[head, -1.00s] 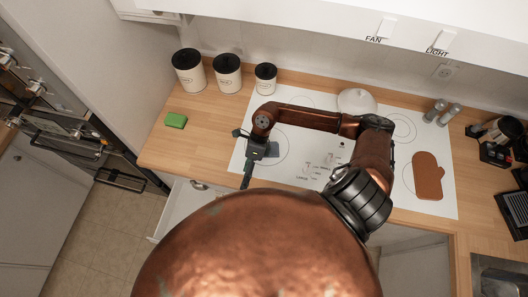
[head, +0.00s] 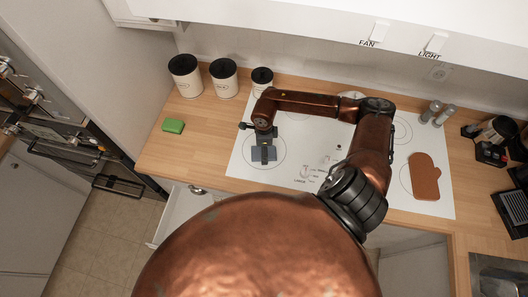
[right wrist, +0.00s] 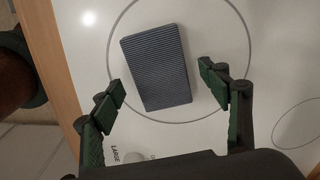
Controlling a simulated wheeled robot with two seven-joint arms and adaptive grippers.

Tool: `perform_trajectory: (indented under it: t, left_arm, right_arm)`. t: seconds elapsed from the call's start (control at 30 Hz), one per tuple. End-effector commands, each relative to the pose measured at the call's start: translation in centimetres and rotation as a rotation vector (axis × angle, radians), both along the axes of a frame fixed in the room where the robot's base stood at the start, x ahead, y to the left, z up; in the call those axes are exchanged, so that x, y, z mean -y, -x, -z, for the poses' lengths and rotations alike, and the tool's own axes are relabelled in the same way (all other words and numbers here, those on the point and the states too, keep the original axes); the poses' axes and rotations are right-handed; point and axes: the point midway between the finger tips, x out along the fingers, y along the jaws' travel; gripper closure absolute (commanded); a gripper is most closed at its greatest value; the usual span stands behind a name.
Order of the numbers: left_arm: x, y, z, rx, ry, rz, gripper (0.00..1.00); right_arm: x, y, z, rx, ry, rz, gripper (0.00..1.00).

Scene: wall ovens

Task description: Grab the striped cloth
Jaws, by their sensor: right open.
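The striped cloth (right wrist: 155,66) is a folded dark blue-grey rectangle with fine lines, lying flat on the white stovetop inside a burner ring. In the head view the cloth (head: 263,154) shows partly below my right gripper (head: 264,142), which hides some of it. In the right wrist view my right gripper (right wrist: 161,86) is open, with its fingers on either side of the cloth's near part in the picture. No contact with the cloth shows. My left gripper is not in view.
A brown oven mitt (head: 424,177) and shakers (head: 447,114) are at the right. An open drawer (head: 178,214) juts out below the counter's front edge.

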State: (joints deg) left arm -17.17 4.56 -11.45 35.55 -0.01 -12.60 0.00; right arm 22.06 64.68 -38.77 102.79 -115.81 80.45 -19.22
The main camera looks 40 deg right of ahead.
Motion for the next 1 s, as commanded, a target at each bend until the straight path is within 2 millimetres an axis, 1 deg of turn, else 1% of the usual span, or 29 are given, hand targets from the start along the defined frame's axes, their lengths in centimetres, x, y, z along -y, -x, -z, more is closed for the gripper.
perform_trajectory:
  t: [0.1,0.3,0.87,1.0]
  left_arm:
    - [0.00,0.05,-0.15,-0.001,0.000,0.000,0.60]
    - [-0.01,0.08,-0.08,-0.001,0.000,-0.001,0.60]
    - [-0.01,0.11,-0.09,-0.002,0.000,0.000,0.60]
    - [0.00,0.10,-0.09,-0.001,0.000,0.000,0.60]
  right_arm:
    - [-0.05,0.05,0.61,-0.001,-0.001,0.000,0.30]
    - [-0.03,0.04,0.68,0.000,0.000,-0.001,0.31]
    - [-0.02,0.03,0.63,-0.001,-0.001,0.000,0.70]
    - [-0.03,0.03,0.62,0.000,0.000,0.000,0.70]
